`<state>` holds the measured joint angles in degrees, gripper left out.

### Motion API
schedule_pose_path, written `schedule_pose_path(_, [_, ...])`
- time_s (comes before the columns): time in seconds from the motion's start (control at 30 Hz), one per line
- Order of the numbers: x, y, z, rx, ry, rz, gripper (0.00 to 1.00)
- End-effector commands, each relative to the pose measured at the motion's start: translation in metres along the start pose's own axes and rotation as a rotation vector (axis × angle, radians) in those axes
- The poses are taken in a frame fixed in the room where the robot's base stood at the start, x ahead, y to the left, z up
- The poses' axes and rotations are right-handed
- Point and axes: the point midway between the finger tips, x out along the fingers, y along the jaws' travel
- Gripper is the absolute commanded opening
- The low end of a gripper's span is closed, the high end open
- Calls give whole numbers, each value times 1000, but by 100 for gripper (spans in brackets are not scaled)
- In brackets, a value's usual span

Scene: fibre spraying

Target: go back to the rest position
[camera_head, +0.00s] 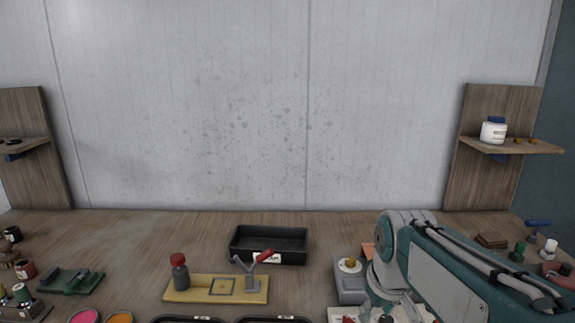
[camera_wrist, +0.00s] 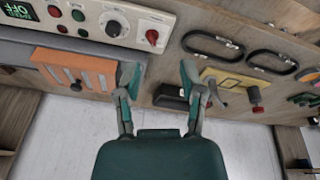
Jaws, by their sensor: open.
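My gripper (camera_wrist: 158,78) is open and empty in the wrist view. In the head view my teal and white arm reaches in from the lower right over the right part of the bench. The gripper itself cannot be made out there.
A control panel (camera_wrist: 122,20) and an orange block (camera_wrist: 75,69) are left of the gripper. A shelf (camera_head: 510,147) holds a white jar (camera_head: 493,131).

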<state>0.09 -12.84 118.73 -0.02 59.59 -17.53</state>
Motion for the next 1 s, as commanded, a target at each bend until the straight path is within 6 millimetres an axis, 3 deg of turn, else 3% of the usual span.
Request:
schedule_pose_path(0.2, [-18,-18,56,128,103,25,51])
schedule_pose_path(0.5, [-16,-37,115,279,220,36,51])
schedule_pose_path(0.67, [-14,-40,124,304,237,35,51])
schedule_pose_path(1.0, [-14,-40,124,304,236,35,51])
